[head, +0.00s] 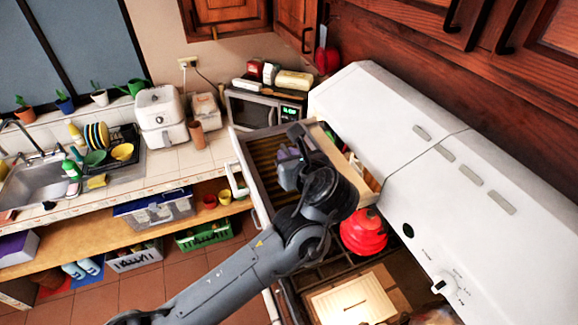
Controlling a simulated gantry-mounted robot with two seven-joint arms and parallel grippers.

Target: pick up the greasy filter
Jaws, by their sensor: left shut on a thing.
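The greasy filter (262,152) is a brown, ridged panel in a grey frame, in the middle of the head view beside the white range hood (400,130). My left gripper (290,165) is shut on it; the wrist hides the contact and much of the panel's right part. The filter is tilted, with its far end near the microwave. My right gripper is not in view.
A red kettle (363,235) stands below the hood, close to my left wrist. A light wooden board (352,302) lies in front of it. A microwave (262,108) and an air fryer (161,115) stand behind on the counter. Floor at lower left is open.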

